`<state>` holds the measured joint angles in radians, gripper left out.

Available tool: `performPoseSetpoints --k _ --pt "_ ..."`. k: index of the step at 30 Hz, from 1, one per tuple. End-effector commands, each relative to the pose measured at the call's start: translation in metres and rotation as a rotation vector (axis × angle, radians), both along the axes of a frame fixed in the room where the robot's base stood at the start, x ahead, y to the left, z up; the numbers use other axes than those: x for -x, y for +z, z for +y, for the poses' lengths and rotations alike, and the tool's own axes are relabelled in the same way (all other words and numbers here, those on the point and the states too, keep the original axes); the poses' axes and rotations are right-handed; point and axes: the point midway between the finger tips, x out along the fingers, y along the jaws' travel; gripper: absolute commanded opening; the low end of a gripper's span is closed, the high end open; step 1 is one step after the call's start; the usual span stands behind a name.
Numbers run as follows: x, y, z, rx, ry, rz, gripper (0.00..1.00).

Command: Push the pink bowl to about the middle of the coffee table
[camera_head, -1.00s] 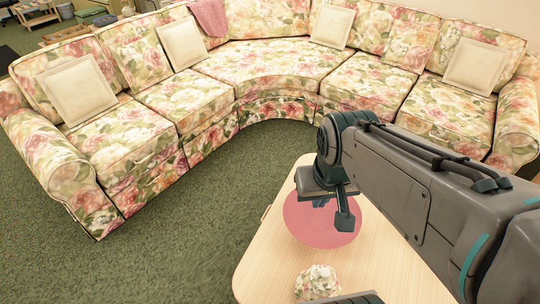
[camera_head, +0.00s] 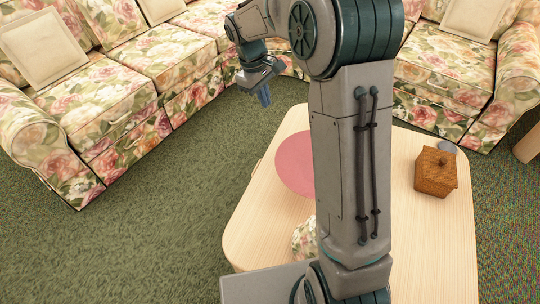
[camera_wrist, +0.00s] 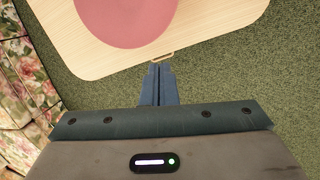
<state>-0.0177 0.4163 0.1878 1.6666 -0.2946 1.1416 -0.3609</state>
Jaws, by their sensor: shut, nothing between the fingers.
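The pink bowl (camera_head: 294,163) sits on the light wood coffee table (camera_head: 258,218), close to its left edge in the head view. My arm covers its right side there. In the wrist view, the bowl (camera_wrist: 125,18) is at the top, partly cut off, on the table (camera_wrist: 72,48). My gripper (camera_head: 264,98) is above and beyond the table's far left edge in the head view, over the carpet. In the wrist view, its fingers (camera_wrist: 158,70) are together and empty, pointing toward the table edge and apart from the bowl.
A wooden box with a knob (camera_head: 436,172) and a small grey item (camera_head: 447,147) are on the table's right side. A floral rounded object (camera_head: 305,240) is near its front, partly hidden by my arm. A floral corner sofa (camera_head: 160,50) curves behind. Green carpet (camera_head: 150,230) is clear at left.

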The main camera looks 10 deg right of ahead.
Motion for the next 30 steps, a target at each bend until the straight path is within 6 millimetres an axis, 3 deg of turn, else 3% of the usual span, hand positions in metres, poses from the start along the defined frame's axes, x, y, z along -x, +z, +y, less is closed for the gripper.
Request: performPoseSetpoints --k 1,6,12,15,20,26,30 --pt "-0.014 -0.031 0.004 0.003 0.029 0.023 0.00" --pt "-0.054 -0.099 0.014 0.014 0.135 0.091 0.00" --pt "-0.087 -0.174 0.023 0.018 0.231 0.158 0.00" --pt "-0.096 -0.200 0.025 0.019 0.262 0.181 0.00" --pt "-0.103 -0.221 0.026 0.018 0.287 0.200 0.00" --pt "-0.102 -0.240 0.022 0.019 0.292 0.207 0.00" --pt "-0.097 -0.267 0.016 0.017 0.291 0.208 0.00"
